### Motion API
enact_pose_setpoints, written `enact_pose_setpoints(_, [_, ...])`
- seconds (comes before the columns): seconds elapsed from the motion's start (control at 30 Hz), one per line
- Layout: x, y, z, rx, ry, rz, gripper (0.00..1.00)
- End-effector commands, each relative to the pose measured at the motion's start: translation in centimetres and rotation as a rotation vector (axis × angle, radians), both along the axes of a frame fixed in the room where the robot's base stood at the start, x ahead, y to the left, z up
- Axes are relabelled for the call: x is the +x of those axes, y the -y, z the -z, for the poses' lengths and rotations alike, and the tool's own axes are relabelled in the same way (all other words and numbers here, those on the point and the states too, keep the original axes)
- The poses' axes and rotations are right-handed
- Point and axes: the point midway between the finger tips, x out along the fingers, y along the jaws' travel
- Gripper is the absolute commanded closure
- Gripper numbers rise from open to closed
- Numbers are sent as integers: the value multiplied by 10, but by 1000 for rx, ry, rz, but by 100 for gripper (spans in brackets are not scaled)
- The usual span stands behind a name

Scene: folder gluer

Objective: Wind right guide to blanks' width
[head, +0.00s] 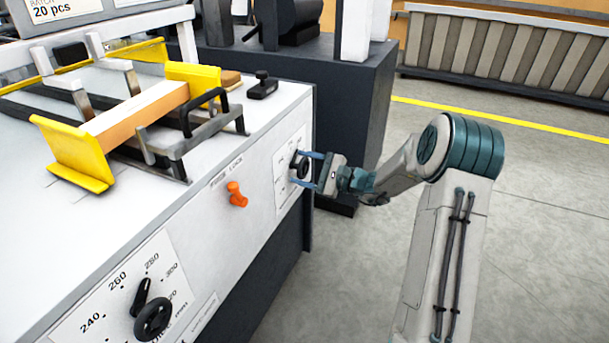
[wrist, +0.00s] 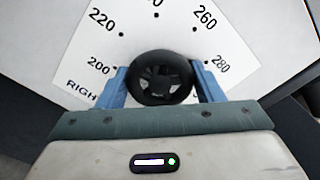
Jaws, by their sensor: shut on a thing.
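My gripper (head: 308,172) is shut on the black knob (head: 301,165) of the right guide dial, on the end face of the white machine. In the wrist view the blue fingers hug the round knob (wrist: 160,78) from both sides. The dial plate (wrist: 88,50) behind it reads 200, 220, 260 and 280, with "RIGH" at its left corner. The dial's pointer is not visible there. On the machine top, a stack of blanks (head: 145,115) with brown sides lies between yellow guide plates (head: 72,155). I cannot tell any gap there.
An orange lock knob (head: 237,194) sticks out left of the dial. A second dial with a black knob (head: 153,318) and numbers 240 to 300 is nearer. A black handle (head: 262,86) sits on the top's far edge. Clear grey floor (head: 335,265) lies right of the machine.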

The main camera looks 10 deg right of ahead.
Motion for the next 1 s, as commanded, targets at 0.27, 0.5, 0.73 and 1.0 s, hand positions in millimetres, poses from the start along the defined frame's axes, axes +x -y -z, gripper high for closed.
enact_pose_setpoints(0.27, [0,1,2,-55,72,1,62])
enact_pose_setpoints(0.5, [0,1,1,-67,89,1,62])
enact_pose_setpoints(0.73, [0,1,1,-66,88,1,62])
enact_pose_setpoints(1.0, [0,0,1,-66,88,0,18])
